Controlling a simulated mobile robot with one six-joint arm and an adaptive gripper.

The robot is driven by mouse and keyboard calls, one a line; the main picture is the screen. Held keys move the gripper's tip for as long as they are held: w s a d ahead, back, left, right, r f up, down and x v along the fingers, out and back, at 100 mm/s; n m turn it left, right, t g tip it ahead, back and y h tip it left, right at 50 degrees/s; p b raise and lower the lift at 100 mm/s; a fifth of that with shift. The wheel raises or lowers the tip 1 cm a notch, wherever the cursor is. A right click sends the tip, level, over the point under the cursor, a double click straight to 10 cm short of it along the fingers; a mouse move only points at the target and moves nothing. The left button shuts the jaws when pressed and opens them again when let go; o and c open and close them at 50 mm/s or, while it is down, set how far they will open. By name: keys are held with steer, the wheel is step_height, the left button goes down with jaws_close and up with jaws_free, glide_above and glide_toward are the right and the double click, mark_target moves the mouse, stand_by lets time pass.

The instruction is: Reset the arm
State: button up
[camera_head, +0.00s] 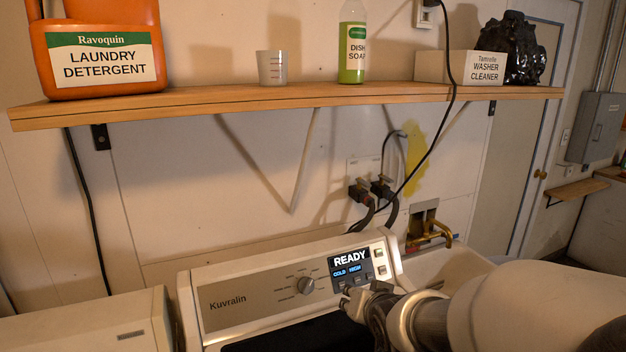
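My gripper (358,297) is at the lower middle right, in front of the washer's control panel and just below its display. My arm reaches in from the lower right. The gripper is small and dark here, and I cannot tell whether its fingers are open or shut. No held object shows. The Kuvralin washer (250,310) has a round dial (306,285) and a lit display (350,262) reading READY, COLD and HIGH, with small buttons beside it. My gripper hides the area under the display; I cannot tell whether it touches the panel.
A wooden shelf (290,100) above holds laundry detergent (104,50), a cup (272,68), dish soap (354,45), a washer cleaner box (460,68) and a black bag (512,48). A cord hangs from the outlet. Hoses and a brass faucet (432,232) are behind the washer.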

steer(key=s+d+r+n+g, duration=0.1)
steer(key=s+g, duration=0.1)
steer(key=s, duration=0.8)
steer(key=s+d+r+n+g, duration=0.1)
steer(key=s+d+g, duration=0.1)
steer(key=s, duration=0.8)
steer(key=s+d+n+g+h, duration=0.1)
steer(key=s+g, duration=0.1)
steer(key=s, duration=0.7)
steer(key=shift+s+d+r, duration=0.15)
steer(key=shift+s+r, duration=0.25)
